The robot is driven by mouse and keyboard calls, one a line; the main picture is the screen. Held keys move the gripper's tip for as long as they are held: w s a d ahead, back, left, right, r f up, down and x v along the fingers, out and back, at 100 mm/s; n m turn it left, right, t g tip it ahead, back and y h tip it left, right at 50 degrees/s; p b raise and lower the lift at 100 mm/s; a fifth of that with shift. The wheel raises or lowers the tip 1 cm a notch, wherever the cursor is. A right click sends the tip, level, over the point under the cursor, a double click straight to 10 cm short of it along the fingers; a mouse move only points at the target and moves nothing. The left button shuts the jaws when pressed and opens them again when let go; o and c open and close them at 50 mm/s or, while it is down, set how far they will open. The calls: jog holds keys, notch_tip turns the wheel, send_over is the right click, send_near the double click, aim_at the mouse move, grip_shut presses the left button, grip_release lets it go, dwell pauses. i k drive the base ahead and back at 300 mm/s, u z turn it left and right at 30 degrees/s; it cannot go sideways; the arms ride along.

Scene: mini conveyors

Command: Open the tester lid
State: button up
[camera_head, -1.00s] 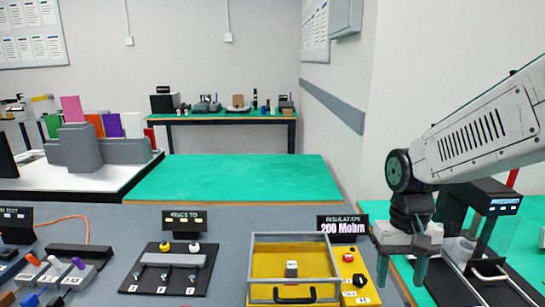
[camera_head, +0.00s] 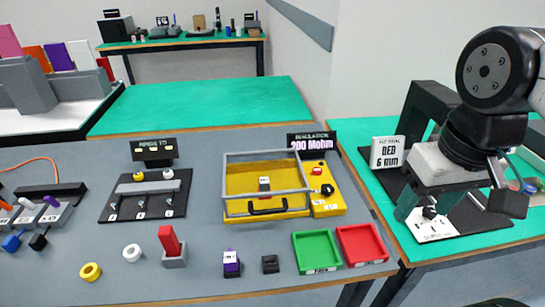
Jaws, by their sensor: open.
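The insulation tester (camera_head: 328,205) is a yellow box on the grey table, with a dark sign (camera_head: 312,141) reading "200 Mohm" behind it. Its lid (camera_head: 268,156) looks like a grey-framed clear cover lying over the yellow bay, apparently closed. A black handle (camera_head: 268,211) is on the lid's front edge. A small grey and dark block (camera_head: 264,185) shows through the lid. My gripper (camera_head: 428,206) is open, pointing down over the right-hand green table, well to the right of the tester and apart from it.
Green (camera_head: 317,252) and red (camera_head: 361,245) trays lie in front of the tester. A small black block (camera_head: 270,264), a purple-topped piece (camera_head: 231,263) and a red switch (camera_head: 171,246) stand near the front edge. A station with a "RED 6 mm" sign (camera_head: 388,152) stands by my gripper.

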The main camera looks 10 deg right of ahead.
aim_at(285, 209)
jog(key=z, duration=2.05)
jog(key=k, duration=0.7)
jog(key=u, duration=1.5)
